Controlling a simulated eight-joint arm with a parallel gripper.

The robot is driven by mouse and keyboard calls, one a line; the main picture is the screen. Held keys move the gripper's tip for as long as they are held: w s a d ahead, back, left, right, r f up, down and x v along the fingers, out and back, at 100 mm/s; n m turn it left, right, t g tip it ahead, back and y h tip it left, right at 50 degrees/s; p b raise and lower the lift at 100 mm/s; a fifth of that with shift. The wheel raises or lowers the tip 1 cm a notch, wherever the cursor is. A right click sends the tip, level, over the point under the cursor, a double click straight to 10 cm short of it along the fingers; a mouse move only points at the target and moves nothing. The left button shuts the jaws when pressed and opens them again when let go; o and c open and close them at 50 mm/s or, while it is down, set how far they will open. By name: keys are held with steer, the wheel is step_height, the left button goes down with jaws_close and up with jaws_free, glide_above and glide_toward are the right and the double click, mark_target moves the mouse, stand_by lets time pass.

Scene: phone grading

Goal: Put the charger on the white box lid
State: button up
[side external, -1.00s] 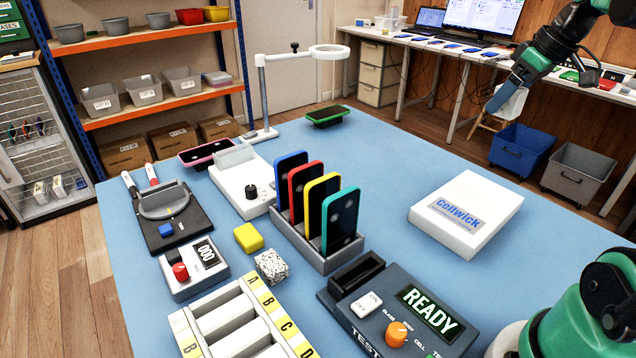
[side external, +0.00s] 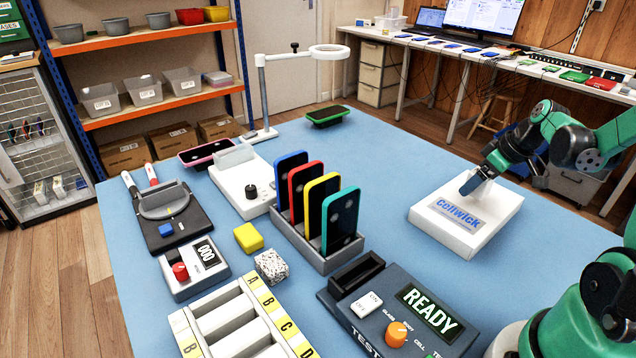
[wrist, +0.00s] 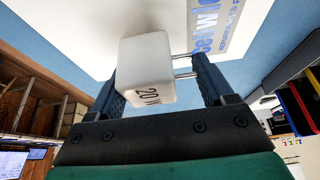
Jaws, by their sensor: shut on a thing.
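The charger (wrist: 147,68) is a white block marked "20 W" with two metal prongs, seen in the wrist view. My gripper (wrist: 160,80) is shut on it, with dark blue fingers on either side. The white box lid (side external: 450,233) with the blue "Cellwick" label lies at the right of the blue table in the side view. My gripper (side external: 478,183) is over the lid's far part there, fingers pointing down. The charger is mostly hidden behind the fingers in that view. I cannot tell whether it touches the lid.
A rack of upright phones (side external: 310,253) stands left of the lid. The tester (side external: 400,318) with the "READY" display is at the front. A yellow block (side external: 248,238) lies farther left. The table behind the lid (side external: 400,150) is clear.

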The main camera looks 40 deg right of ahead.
steer(key=shift+f, duration=0.85)
steer(key=o, duration=1.4)
steer(key=shift+f, duration=0.15)
steer(key=shift+c, duration=0.2)
steer(key=v, duration=1.2)
steer(key=w+a+t, duration=0.1)
steer(key=w+a, duration=0.2)
steer(key=a, duration=0.8)
steer(key=w+a+f+t, duration=0.1)
steer(key=w+a, duration=0.2)
steer(key=a, duration=0.8)
steer(key=shift+w+f, duration=0.2)
steer(key=shift+w, duration=0.1)
